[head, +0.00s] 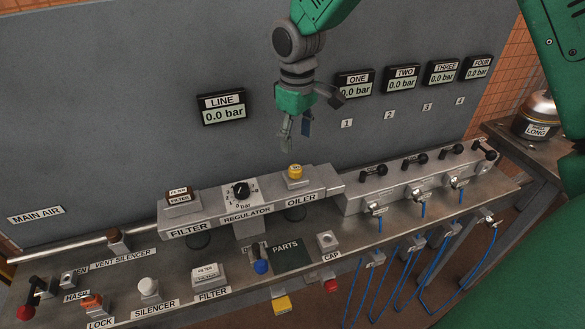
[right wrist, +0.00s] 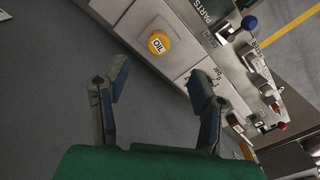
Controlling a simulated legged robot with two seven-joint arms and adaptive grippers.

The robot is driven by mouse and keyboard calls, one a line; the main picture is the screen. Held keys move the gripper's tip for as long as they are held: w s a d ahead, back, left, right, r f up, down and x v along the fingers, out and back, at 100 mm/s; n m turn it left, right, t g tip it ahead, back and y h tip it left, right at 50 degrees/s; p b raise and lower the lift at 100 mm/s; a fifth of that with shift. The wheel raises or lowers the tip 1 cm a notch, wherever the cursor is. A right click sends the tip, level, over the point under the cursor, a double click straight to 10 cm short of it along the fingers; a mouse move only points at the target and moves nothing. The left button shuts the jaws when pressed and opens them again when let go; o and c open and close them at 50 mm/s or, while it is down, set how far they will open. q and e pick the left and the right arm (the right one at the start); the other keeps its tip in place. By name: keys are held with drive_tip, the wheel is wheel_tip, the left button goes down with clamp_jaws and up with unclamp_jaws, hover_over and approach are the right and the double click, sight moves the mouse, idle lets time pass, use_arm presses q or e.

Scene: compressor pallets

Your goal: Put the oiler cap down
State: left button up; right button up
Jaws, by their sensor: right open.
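The yellow oiler cap (head: 295,172), marked OIL, sits on top of the oiler block (head: 315,184) on the bench. It also shows in the right wrist view (right wrist: 158,43), beyond the fingertips. My right gripper (head: 297,128) is open and empty, above the cap and apart from it. In the right wrist view its two fingers (right wrist: 161,90) stand wide apart with nothing between them. A small grey holder (head: 327,241) stands behind the CAP label on the bench, with no cap on it. My left gripper is not in view.
The filter (head: 181,203) and regulator (head: 241,193) stand left of the oiler. A dark PARTS mat (head: 291,258) and blue-topped part (head: 261,266) lie in front. Valves with black handles (head: 415,160) and blue hoses are at right. A grey panel (head: 130,110) rises behind.

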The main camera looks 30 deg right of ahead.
hover_over(296, 168)
drive_tip(key=f, duration=0.4)
drive_tip(key=shift+w+f, duration=0.2)
drive_tip(key=shift+f, duration=0.1)
drive_tip(key=shift+s+d+f, duration=0.1)
drive_tip(key=shift+f, duration=0.4)
wheel_tip(296, 168, down, 4)
drive_tip(key=shift+f+p, duration=0.2)
drive_tip(key=shift+p, duration=0.3)
drive_tip(key=shift+f, duration=0.15)
drive_tip(key=shift+a, duration=0.2)
drive_tip(key=shift+d, duration=0.1)
drive_tip(key=c, duration=1.1)
